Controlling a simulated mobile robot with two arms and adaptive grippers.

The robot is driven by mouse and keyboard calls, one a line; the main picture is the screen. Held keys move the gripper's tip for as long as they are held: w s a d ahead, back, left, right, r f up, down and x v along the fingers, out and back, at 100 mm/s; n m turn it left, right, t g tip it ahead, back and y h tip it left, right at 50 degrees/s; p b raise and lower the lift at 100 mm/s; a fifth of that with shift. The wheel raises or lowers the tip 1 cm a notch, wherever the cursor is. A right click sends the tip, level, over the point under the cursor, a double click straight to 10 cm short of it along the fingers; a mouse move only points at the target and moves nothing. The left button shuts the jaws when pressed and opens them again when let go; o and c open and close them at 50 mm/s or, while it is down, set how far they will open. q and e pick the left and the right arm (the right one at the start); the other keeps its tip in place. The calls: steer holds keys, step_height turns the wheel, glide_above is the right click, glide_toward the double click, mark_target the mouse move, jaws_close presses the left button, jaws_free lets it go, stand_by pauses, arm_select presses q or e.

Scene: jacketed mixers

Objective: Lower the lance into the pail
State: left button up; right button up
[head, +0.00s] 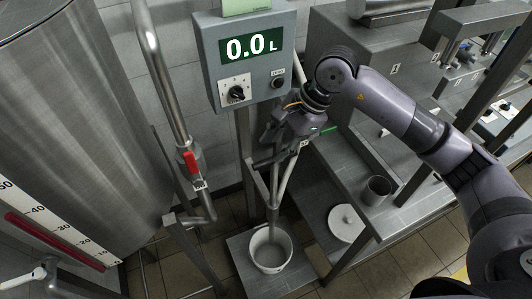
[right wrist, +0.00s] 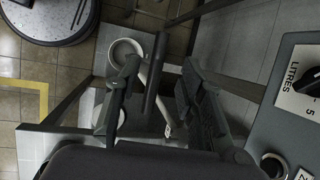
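The pail (head: 271,262) is a white open bucket on a low grey stand below the display box. It also shows in the right wrist view (right wrist: 113,50). The lance (head: 275,190) is a thin pale tube pointing down at the pail. Its lower end overlaps the pail's mouth; I cannot tell whether it is inside or above. My right gripper (head: 274,138) is at the lance's upper part, below the display box. In the right wrist view, its fingers (right wrist: 158,88) stand apart, with a dark bar and the pale tube showing between them.
The display box (head: 247,62) reads 0.0 L and has a dial. A pipe with a red valve handle (head: 190,162) and a large steel tank (head: 75,120) stand left. A grey bench with a metal cup (head: 377,190) and a white lid (head: 346,222) are right.

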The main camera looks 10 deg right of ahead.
mark_target(263, 162)
steer(key=p+x, duration=0.1)
steer(key=x, duration=0.5)
steer(key=shift+a+f, duration=0.1)
steer(key=shift+f, duration=0.1)
jaws_close()
stand_by(0.6)
